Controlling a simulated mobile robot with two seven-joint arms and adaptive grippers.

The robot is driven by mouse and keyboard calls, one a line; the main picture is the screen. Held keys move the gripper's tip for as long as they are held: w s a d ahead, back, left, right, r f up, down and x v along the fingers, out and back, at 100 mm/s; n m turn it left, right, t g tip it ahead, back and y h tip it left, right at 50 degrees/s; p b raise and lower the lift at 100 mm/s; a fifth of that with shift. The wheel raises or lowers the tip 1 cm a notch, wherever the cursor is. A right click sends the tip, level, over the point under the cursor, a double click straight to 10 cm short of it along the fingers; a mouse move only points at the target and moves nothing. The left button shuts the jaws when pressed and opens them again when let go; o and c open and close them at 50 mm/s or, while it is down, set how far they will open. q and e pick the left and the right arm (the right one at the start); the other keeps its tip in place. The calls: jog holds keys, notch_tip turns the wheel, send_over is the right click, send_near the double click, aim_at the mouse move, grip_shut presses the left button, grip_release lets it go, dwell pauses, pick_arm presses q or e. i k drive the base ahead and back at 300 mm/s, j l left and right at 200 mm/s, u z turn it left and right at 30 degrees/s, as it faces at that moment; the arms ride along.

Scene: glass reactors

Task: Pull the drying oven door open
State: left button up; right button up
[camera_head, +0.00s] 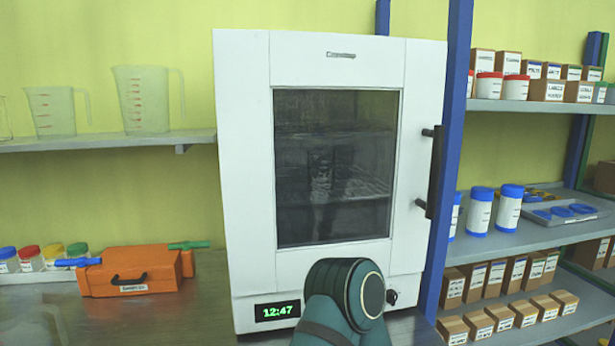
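The white drying oven (243,180) stands on the bench in the middle of the view. Its door (335,262) is shut and has a dark glass window (335,165) with wire racks behind it. A black vertical handle (436,172) sits at the door's right edge. A green clock display at the oven's lower front reads 12:47. A teal, rounded link of my arm rises from the bottom edge in front of the oven's lower right part and hides some of it. Neither gripper shows in this view.
A blue shelf post (452,150) stands close to the right of the handle. Shelves on the right hold boxes and blue-capped bottles (480,212). An orange case (135,272) and small jars are on the left of the bench. Measuring jugs (145,100) stand on the left shelf.

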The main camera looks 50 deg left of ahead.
aim_at(249, 64)
jog(key=u, duration=1.3)
jog(key=l+u, duration=0.2)
jog(key=i+l, duration=0.05)
